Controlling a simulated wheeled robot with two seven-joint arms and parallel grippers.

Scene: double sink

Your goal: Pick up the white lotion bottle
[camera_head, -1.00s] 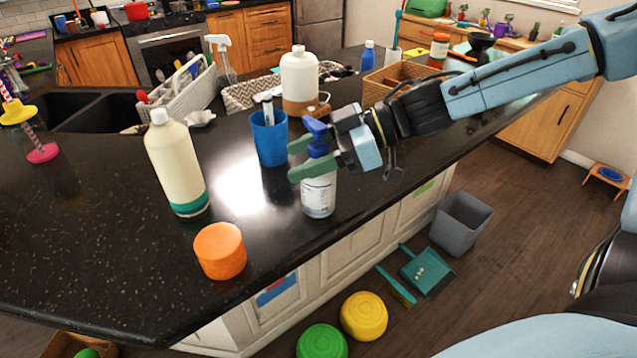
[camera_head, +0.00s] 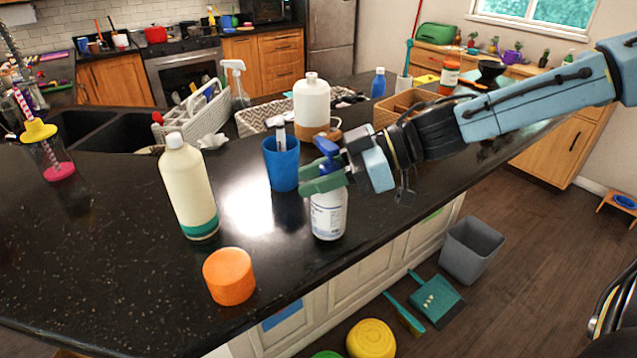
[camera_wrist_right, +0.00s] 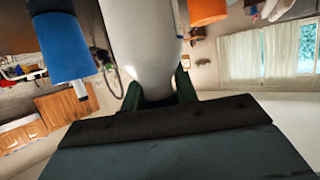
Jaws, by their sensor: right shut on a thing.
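The white lotion bottle (camera_head: 328,216) with a blue pump top (camera_head: 327,148) stands upright near the counter's front edge in the head view. My right gripper (camera_head: 318,184) is shut on its upper body, just below the pump. In the right wrist view the bottle (camera_wrist_right: 146,45) fills the upper middle, with the green fingers (camera_wrist_right: 158,88) on both sides of it. From these views I cannot tell whether its base touches the counter. My left gripper is not in view.
A blue cup (camera_head: 281,165) stands close behind the bottle. A cream bottle (camera_head: 188,188) and an orange container (camera_head: 229,276) are to the left. A basket (camera_head: 398,107) is behind my right arm. The counter (camera_head: 110,240) is clear at front left.

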